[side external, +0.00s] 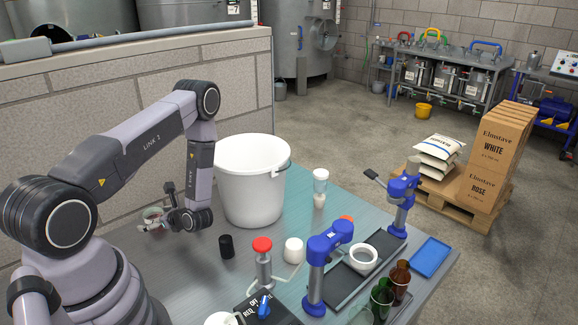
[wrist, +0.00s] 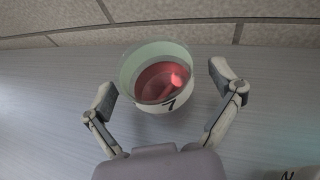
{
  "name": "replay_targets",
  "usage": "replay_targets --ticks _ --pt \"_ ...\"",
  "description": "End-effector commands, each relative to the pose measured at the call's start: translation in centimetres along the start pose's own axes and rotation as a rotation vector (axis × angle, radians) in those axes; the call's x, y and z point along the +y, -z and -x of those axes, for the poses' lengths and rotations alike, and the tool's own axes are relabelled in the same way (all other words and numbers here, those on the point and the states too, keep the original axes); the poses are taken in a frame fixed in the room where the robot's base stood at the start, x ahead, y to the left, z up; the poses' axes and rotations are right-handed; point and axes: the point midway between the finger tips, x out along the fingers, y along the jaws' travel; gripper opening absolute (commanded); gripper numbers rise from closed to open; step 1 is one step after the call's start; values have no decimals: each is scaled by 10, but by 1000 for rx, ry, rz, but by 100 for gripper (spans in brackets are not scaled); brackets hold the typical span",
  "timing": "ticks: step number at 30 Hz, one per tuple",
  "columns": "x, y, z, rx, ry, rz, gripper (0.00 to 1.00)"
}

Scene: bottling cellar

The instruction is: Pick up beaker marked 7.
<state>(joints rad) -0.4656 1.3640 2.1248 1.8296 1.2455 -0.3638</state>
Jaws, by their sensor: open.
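The beaker marked 7 (wrist: 168,108) stands on the table and shows in the wrist view between my fingers. It has a pale greenish inner wall, a white band with a black 7, and red liquid inside. My gripper (wrist: 160,88) is open, with one finger on each side of the beaker and a gap visible at both sides. In the side external view my gripper (side external: 160,222) is at the left of the table, at the beaker (side external: 153,213), which it partly hides.
A large white bucket (side external: 250,185) stands right of my arm. A block wall (side external: 60,125) runs behind the table.

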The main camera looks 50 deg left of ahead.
Motion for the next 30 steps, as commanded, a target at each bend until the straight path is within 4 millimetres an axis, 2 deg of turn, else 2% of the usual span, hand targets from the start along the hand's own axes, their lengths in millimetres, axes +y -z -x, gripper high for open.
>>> replay_targets --ticks 6,22,30 --pt "0 0 -1 0 1 -1 91" --pt "0 0 -1 0 1 -1 22" --pt "0 -1 0 -1 1 0 20"
